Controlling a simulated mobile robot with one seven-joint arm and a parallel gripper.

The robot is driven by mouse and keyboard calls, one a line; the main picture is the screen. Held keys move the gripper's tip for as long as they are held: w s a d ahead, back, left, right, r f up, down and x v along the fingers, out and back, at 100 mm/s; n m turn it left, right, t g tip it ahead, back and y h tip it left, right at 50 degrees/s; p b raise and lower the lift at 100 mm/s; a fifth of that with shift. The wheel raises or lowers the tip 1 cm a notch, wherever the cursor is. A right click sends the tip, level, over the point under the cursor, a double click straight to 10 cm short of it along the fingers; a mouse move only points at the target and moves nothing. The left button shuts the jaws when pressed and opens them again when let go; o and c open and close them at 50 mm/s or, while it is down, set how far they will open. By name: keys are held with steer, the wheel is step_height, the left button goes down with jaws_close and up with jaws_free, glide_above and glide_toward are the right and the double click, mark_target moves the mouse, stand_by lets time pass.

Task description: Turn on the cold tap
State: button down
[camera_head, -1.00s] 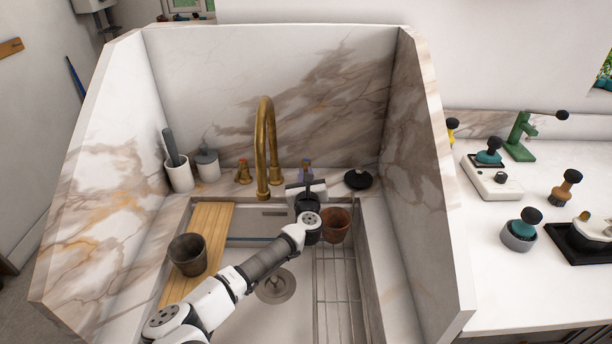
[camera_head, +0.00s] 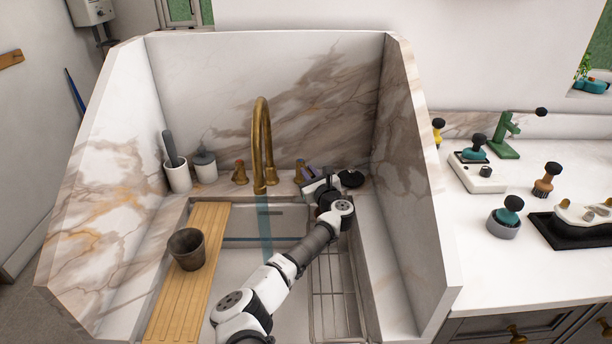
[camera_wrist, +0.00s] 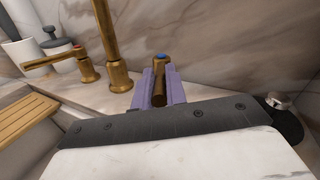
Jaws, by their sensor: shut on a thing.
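The brass cold tap handle (camera_head: 299,170), right of the spout, shows a blue mark on top in the wrist view (camera_wrist: 160,60). My gripper (camera_wrist: 160,90) has its two purple fingers on either side of the handle's lever and is shut on it. In the head view my gripper (camera_head: 308,172) is at the handle and partly hides it. The tall brass spout (camera_head: 262,140) stands to the left. A bluish stream of water (camera_head: 265,225) falls from it into the sink. The other brass handle (camera_head: 240,172), with a red-orange mark, is left of the spout.
A wooden board (camera_head: 200,290) with a dark pot (camera_head: 187,249) lies over the sink's left side. A wire rack (camera_head: 335,290) is on the right. Marble walls (camera_head: 425,180) enclose the sink's back and sides. A round black object (camera_head: 351,179) sits right of my gripper.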

steer(key=shift+r, duration=0.1)
steer(key=c, duration=1.4)
jaws_free()
steer(key=shift+c, duration=0.2)
steer(key=shift+s+d+f, duration=0.2)
steer(key=shift+s, duration=0.2)
steer(key=b+v, duration=0.3)
steer(key=v, duration=1)
steer(key=shift+r, duration=0.1)
